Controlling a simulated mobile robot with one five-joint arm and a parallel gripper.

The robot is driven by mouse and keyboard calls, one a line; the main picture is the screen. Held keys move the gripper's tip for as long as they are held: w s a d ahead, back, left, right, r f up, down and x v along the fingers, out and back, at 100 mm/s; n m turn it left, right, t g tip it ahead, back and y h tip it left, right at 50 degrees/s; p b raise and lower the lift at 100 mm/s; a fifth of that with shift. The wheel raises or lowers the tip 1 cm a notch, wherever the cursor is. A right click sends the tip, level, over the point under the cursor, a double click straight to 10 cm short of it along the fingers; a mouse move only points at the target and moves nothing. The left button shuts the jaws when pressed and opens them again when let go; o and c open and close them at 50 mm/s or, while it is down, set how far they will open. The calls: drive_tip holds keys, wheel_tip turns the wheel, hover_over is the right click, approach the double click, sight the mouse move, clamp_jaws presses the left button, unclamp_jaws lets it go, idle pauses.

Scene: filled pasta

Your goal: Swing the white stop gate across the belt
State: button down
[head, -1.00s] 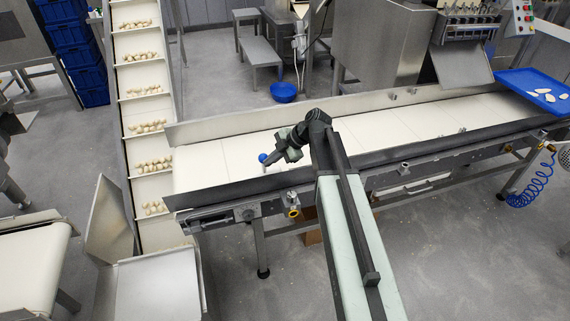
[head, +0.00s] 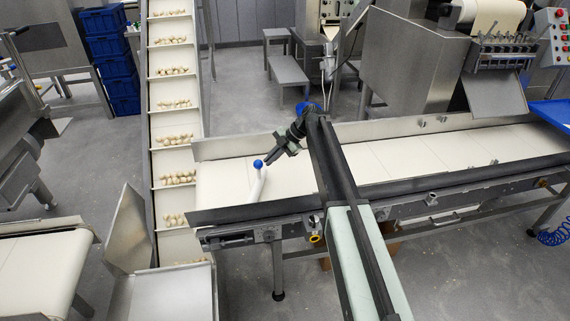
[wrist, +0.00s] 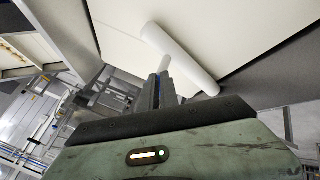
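The white stop gate (head: 259,184) is a round white bar with a blue knob (head: 258,164) near its upper end, at the left part of the belt (head: 228,178). It runs from near the front rail inward over the belt, at a slant. My gripper (head: 262,166) reaches down from the right, its tips close beside the knob.
Metal side rails (head: 270,208) border the belt front and back. An inclined conveyor (head: 174,120) with pasta pieces stands at the left. A blue tray (head: 550,112) lies at the right end. The belt surface left of the gate is clear.

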drive_tip(key=a, duration=0.1)
drive_tip(key=w+a, duration=0.1)
drive_tip(key=a, duration=0.2)
drive_tip(key=shift+w+a, duration=0.35)
drive_tip(key=shift+a, duration=0.05)
drive_tip(key=a, duration=0.3)
drive_tip(key=shift+w, duration=0.2)
drive_tip(key=shift+a, duration=0.1)
